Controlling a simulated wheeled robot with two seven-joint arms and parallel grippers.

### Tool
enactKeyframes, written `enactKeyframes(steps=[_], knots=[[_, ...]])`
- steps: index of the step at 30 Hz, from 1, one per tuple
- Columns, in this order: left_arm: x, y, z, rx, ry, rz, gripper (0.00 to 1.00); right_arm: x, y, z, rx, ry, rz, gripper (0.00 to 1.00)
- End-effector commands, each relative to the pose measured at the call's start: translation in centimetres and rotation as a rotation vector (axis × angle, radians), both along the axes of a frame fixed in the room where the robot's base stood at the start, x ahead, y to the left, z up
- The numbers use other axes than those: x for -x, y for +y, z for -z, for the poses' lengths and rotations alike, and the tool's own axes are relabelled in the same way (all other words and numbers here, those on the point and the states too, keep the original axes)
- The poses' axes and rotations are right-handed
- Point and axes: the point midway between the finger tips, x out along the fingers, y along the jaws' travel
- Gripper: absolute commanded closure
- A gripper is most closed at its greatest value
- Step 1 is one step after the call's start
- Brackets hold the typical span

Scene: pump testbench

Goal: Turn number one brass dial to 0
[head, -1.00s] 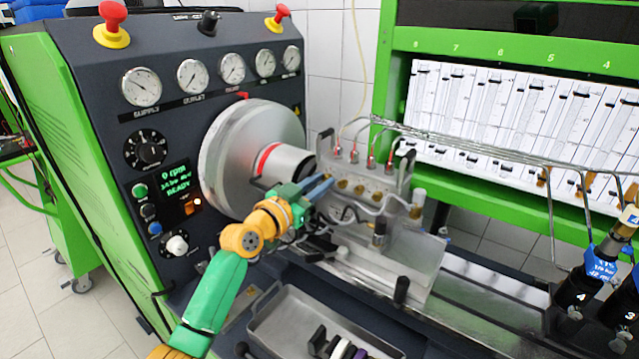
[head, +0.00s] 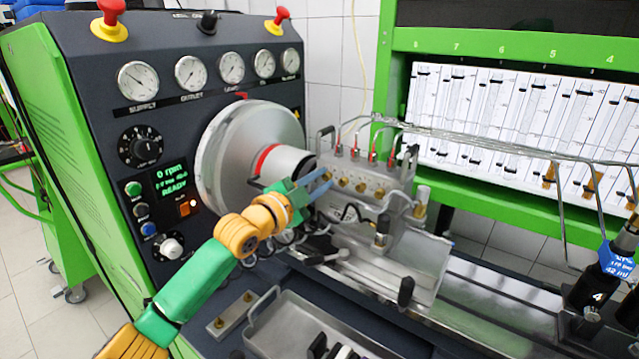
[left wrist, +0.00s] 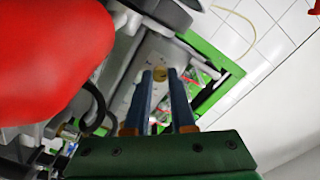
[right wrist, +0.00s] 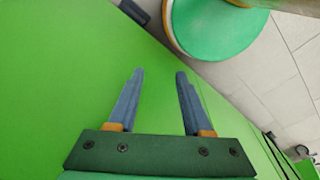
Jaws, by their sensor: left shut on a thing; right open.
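A row of small brass dials (head: 361,187) runs along the front of the silver pump (head: 400,203). My left gripper (head: 329,177) reaches the dial at the row's left end, nearest the flywheel. In the left wrist view its two blue fingers (left wrist: 160,76) are shut on a brass dial (left wrist: 160,73), one on each side. The dial's marks and number are too small to read. My right gripper (right wrist: 158,75) is open and empty in front of a plain green surface; it does not show in the head view.
The large silver flywheel (head: 228,150) stands left of the pump, close to my left gripper. A large red shape (left wrist: 50,55) fills the left of the left wrist view. Metal pipes (head: 480,140) run above the pump. A metal tray (head: 262,318) lies in front.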

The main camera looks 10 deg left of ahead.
Motion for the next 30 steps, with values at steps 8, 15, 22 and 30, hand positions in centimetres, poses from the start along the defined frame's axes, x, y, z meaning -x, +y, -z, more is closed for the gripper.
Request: enactKeyframes(steps=[8, 15, 22, 30], knots=[[0.0, 0.0, -0.2, -0.243, -0.095, -0.002, 1.0, 0.0, 0.0, -1.4, 0.0, 0.0, 0.0, 0.5], [0.0, 0.0, -0.3, -0.441, -0.177, -0.003, 1.0, 0.0, 0.0, -2.7, 0.0, 0.0, 0.0, 0.5], [0.0, 0.0, -0.2, -0.592, -0.24, -0.004, 1.0, 0.0, 0.0, -3.6, 0.0, 0.0, 0.0, 0.5], [0.0, 0.0, -0.1, -0.701, -0.285, -0.005, 1.0, 0.0, 0.0, -4.2, 0.0, 0.0, 0.0, 0.5]])
